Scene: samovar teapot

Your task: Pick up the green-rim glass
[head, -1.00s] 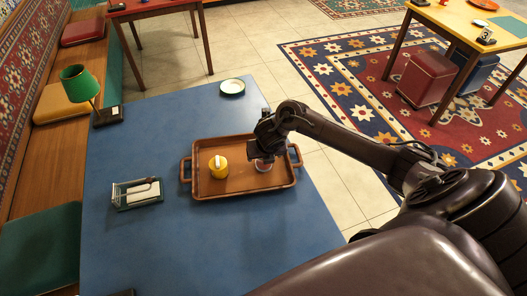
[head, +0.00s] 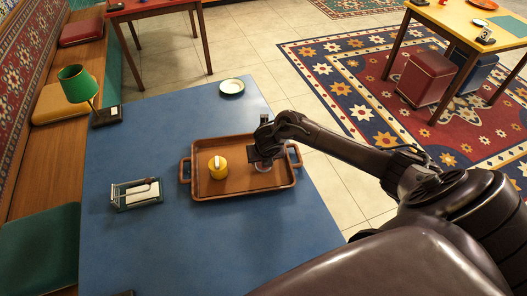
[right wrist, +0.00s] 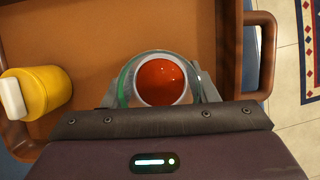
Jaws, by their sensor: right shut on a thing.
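The green-rim glass (right wrist: 161,80) holds red-orange liquid and sits between the fingers of my right gripper (right wrist: 160,92) in the right wrist view. Its green edge shows at the left side. In the head view my right gripper (head: 265,152) is over the right part of the brown tray (head: 225,193), shut on the glass. The glass (head: 263,166) shows only partly below the gripper there. I cannot tell whether its base touches the tray. My left gripper is not in view.
A yellow pot with a white top (head: 218,168) stands on the tray, left of the glass. A napkin holder (head: 136,194), a green lamp (head: 78,84) and a white plate (head: 231,87) stand on the blue table (head: 170,245). The tray has raised rims and side handles.

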